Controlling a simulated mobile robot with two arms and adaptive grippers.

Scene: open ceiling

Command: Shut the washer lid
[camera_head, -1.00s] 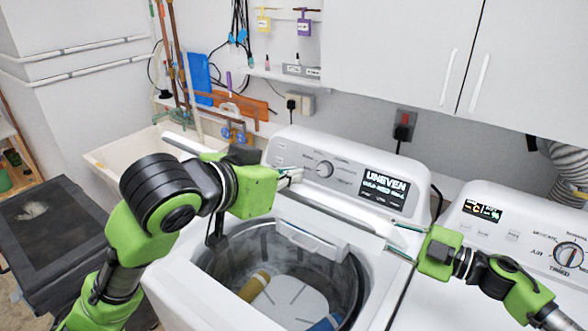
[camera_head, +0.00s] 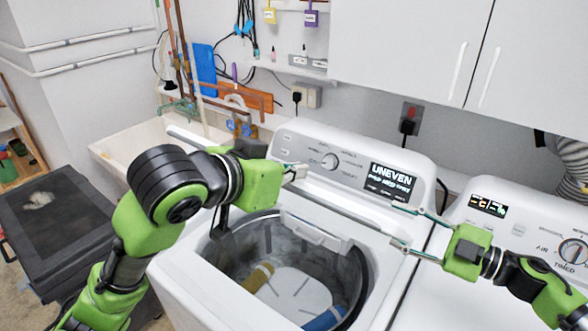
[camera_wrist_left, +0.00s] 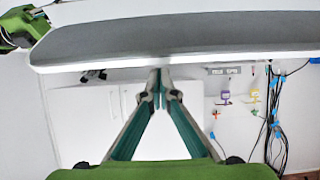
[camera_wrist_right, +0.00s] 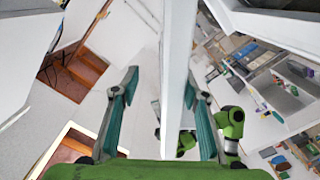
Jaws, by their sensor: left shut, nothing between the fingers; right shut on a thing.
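The washer (camera_head: 185,285) has its tub open to view. Its white lid (camera_head: 345,206) stands raised, seen nearly edge-on in front of the control panel. My left gripper (camera_head: 302,172) is shut and empty at the upper edge of the lid. In the left wrist view its closed fingertips (camera_wrist_left: 160,84) are just beside a long pale edge (camera_wrist_left: 175,40), likely the lid. My right gripper (camera_head: 394,225) is at the lid's right end. In the right wrist view the thin white lid panel (camera_wrist_right: 177,80) runs between its fingers, which stand well apart.
A dryer (camera_head: 440,275) stands close on the right. The control panel (camera_head: 330,162) rises behind the lid, with cabinets (camera_head: 410,50) above. A sink (camera_head: 115,155) and a dark bin (camera_head: 60,220) are at the left. The tub holds a few coloured items.

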